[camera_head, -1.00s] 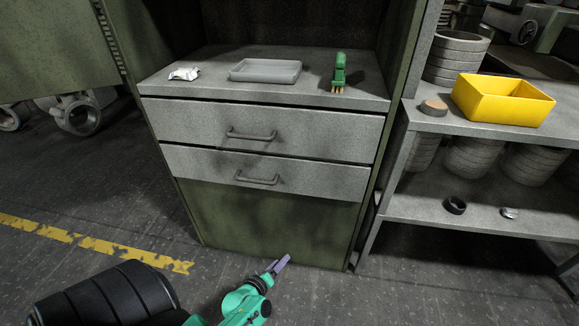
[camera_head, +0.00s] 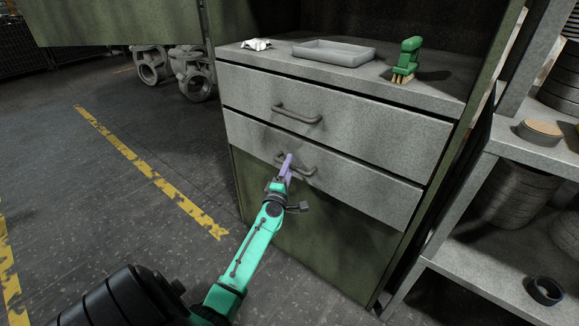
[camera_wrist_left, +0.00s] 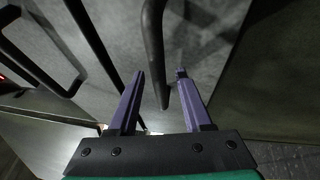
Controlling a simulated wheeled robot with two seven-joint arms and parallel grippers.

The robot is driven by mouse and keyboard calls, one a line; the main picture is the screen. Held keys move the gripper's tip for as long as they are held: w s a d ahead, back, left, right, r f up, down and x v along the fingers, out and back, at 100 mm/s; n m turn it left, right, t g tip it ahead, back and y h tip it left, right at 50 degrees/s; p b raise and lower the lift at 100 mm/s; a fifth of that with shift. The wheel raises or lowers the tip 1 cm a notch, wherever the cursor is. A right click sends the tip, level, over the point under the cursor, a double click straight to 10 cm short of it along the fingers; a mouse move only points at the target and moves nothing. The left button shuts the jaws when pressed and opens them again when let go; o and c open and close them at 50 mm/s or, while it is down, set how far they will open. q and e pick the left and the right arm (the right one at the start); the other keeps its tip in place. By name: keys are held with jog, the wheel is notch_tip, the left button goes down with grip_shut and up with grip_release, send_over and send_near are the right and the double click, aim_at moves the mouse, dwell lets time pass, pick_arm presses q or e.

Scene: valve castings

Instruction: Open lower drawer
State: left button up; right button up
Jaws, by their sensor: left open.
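The lower drawer (camera_head: 360,187) is a grey front in the green cabinet and sits shut. Its dark bar handle (camera_head: 309,171) is partly hidden by my left gripper (camera_head: 287,165), which is at the handle's left part. In the left wrist view, my left gripper (camera_wrist_left: 160,88) has its two purple fingers apart. The lower handle (camera_wrist_left: 153,45) runs down between the fingertips in that picture, with gaps on both sides. I cannot tell how deep it sits between them. My right gripper is not in view.
The upper drawer (camera_head: 380,128) is shut, and its handle (camera_head: 297,116) is just above. A grey tray (camera_head: 335,53), a green tool (camera_head: 407,60) and a crumpled white item (camera_head: 256,44) lie on the cabinet top. A shelf (camera_head: 500,262) stands close at right. The floor at left is open.

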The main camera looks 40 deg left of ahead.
pick_arm(q)
jog(key=shift+w+a, duration=0.1)
jog(key=shift+w, duration=0.2)
grip_shut()
dwell(1.2)
